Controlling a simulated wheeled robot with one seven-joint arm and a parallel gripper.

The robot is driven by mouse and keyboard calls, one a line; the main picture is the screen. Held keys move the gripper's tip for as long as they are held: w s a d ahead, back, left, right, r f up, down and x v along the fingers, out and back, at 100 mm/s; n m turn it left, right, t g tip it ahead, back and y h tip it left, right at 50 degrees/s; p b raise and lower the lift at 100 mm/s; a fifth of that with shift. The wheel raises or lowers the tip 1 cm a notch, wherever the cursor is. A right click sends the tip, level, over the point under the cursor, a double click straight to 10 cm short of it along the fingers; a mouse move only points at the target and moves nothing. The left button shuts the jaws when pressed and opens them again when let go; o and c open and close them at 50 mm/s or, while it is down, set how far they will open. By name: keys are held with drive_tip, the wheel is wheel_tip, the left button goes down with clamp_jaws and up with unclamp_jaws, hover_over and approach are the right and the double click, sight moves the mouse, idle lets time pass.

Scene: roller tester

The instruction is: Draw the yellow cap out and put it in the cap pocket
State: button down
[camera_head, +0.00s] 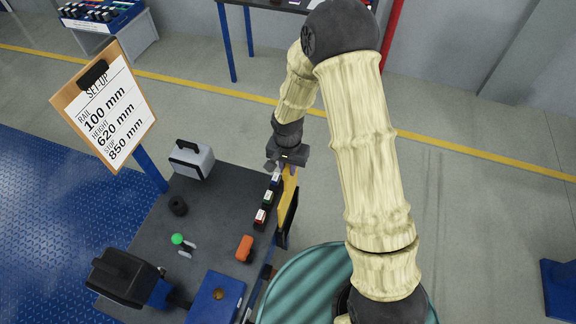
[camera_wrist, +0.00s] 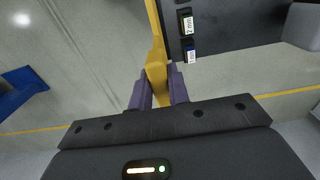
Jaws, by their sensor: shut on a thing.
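My gripper (camera_wrist: 160,88) is shut on a yellow block-like end piece, which I take to be the yellow cap (camera_wrist: 156,70), with a dark purple finger on each side. The cap lines up with a long yellow strip (camera_wrist: 151,18) along the table edge; I cannot tell if the two are joined. In the head view, my gripper (camera_head: 285,168) is at the far right corner of the dark table, above the yellow strip (camera_head: 289,188), and hides the cap. I cannot make out which part is the cap pocket.
Labelled blocks, red (camera_head: 260,216), green (camera_head: 267,198) and blue (camera_head: 275,180), stand in a row along the table's (camera_head: 215,215) right edge. An orange piece (camera_head: 244,248), a green-knobbed lever (camera_head: 178,239), a black cylinder (camera_head: 178,206) and a grey-white case (camera_head: 192,160) are also there. Open floor lies behind.

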sight(288, 195)
drive_tip(key=shift+f+b, duration=0.75)
drive_tip(key=shift+f, duration=0.5)
drive_tip(key=shift+f+b, duration=5.8)
drive_tip(key=shift+f, duration=1.6)
